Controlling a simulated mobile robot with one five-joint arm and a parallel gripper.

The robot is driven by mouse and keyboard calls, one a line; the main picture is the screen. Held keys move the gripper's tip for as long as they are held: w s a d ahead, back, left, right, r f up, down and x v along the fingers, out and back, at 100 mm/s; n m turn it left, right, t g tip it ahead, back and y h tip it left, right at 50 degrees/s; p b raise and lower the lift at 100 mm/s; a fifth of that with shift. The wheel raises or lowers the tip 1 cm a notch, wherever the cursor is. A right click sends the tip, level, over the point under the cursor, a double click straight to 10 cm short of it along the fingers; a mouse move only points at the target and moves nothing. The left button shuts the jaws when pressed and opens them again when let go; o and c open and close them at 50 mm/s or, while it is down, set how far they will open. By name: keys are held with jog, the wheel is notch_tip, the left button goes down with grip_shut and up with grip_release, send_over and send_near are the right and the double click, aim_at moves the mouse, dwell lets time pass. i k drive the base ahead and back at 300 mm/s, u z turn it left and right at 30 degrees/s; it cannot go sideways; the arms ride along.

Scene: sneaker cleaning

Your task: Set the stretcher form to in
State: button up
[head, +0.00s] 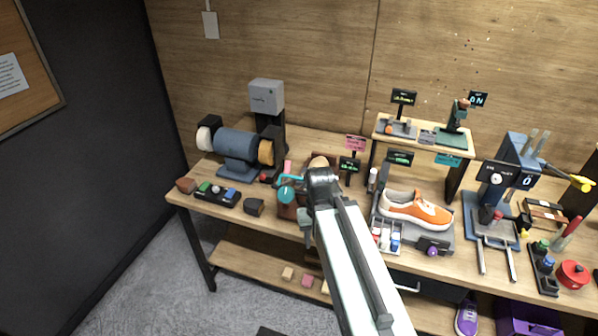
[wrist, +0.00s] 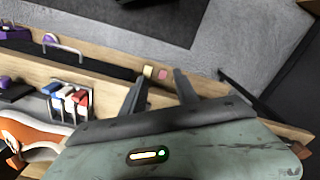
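I cannot tell for sure which item is the stretcher form. A tan rounded piece (head: 318,162) sits just behind the end of my arm in the head view, mostly hidden by it. A blue stand (head: 516,150) with a dark display and two metal prongs (head: 495,255) is at the right of the bench. My gripper (wrist: 159,76) is open and empty in the wrist view, its two dark fingers apart over the bench's front edge. In the head view the end of my arm (head: 322,185) is above the middle of the bench.
A blue grinder (head: 237,146) stands at left. A small raised shelf (head: 452,140) is behind. A teal-topped jar (head: 287,194) is close left of my arm.

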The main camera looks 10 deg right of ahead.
aim_at(300, 180)
jog(key=u, duration=1.85)
jog(key=k, duration=1)
jog(key=z, duration=0.4)
jog(key=i, duration=0.5)
jog(key=u, duration=0.05)
